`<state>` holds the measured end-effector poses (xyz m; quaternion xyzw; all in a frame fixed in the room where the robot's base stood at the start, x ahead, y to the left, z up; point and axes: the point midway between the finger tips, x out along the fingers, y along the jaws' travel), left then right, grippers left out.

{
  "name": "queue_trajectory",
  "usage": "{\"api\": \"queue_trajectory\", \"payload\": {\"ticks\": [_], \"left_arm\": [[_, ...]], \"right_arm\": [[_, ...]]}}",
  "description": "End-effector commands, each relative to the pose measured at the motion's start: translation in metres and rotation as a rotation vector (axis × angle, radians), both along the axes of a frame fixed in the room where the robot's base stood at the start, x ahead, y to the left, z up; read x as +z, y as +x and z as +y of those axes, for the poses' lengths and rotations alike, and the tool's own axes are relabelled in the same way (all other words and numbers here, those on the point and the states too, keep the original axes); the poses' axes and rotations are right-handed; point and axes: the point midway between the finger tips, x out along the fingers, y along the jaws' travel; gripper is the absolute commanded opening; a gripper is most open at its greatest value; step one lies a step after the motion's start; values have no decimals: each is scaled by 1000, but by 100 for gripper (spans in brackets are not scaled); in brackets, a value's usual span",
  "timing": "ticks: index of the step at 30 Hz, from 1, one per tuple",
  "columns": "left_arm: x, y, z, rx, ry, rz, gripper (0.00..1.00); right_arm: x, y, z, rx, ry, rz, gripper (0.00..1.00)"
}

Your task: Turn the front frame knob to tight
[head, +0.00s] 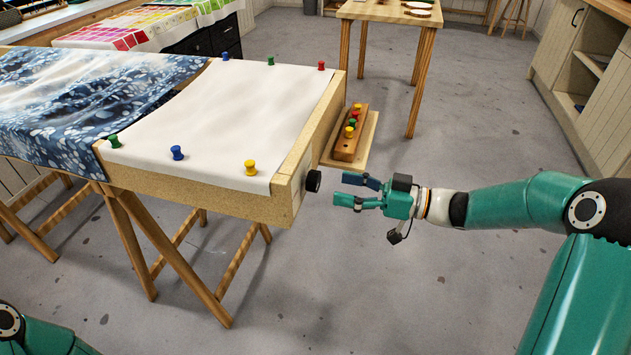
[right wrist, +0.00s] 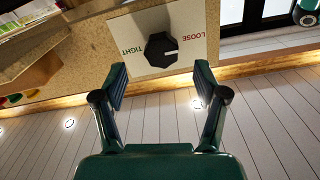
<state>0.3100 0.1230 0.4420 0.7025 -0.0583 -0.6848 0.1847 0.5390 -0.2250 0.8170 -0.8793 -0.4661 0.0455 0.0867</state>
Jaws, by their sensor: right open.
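The front frame knob (head: 313,181) is black and sticks out from the right end of the wooden frame (head: 210,190). In the right wrist view the knob (right wrist: 157,48) sits on a white plate (right wrist: 190,22) marked TIGHT in green on the left and LOOSE in red on the right. A light mark on the knob is at its right side, toward LOOSE. My right gripper (head: 350,190) is open and empty, just right of the knob, with its fingers pointing at it and a gap between. My left gripper is out of view; only a bit of my left arm shows at lower left.
White cloth is stretched on the frame with several coloured pins (head: 177,152) along its edges. A wooden rack (head: 351,133) of pins sits on a small shelf (head: 368,150) beyond the knob. A wooden table (head: 390,14) stands behind. The floor right of the frame is clear.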

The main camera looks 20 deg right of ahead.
Motion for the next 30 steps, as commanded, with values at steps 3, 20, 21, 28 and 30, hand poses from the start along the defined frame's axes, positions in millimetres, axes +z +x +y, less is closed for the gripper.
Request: {"api": "queue_trajectory", "payload": {"ticks": [3, 20, 21, 28, 30], "left_arm": [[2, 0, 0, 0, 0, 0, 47], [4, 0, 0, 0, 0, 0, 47], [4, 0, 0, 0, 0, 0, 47], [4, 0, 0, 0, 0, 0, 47], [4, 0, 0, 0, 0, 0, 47]], "right_arm": [[1, 13, 22, 5, 0, 0, 72], [0, 35, 52, 1, -1, 0, 72], [0, 35, 52, 1, -1, 0, 72], [0, 35, 52, 1, -1, 0, 42], [0, 35, 52, 1, -1, 1, 30]]}}
